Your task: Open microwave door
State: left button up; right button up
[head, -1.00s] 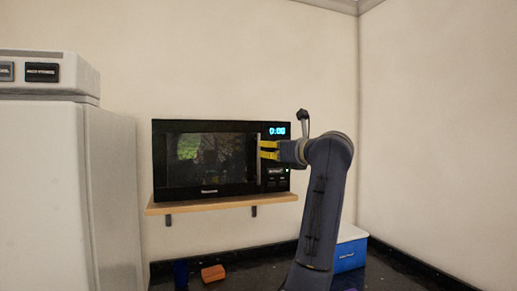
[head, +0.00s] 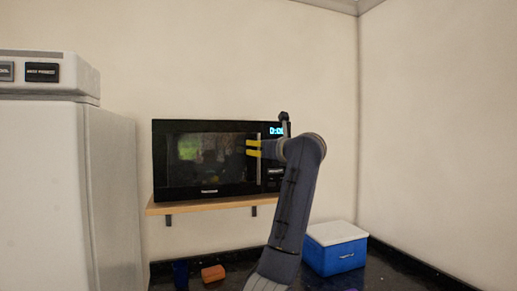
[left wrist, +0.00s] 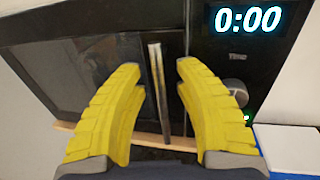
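The black microwave (head: 215,190) sits on a wooden wall shelf, its door (head: 185,150) shut. Its upright silver handle (head: 258,170) is right of the dark window and also shows in the left wrist view (left wrist: 158,85). My left gripper (head: 254,148) has yellow fingers, seen in front of the door by the handle. In the left wrist view the fingers (left wrist: 158,100) are open, with the handle appearing between them and gaps on both sides. I cannot tell how deep the handle lies between them. My right gripper is not in view.
The wooden shelf (head: 220,205) is under the microwave. A white fridge (head: 45,190) stands at left. A blue cooler with a white lid (head: 335,255), an orange block (head: 213,273) and a dark blue cup (head: 180,272) are on the dark counter below. The wall right of the microwave is clear.

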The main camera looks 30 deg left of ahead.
pick_arm(q)
jog(key=shift+c, duration=0.2)
grip_shut()
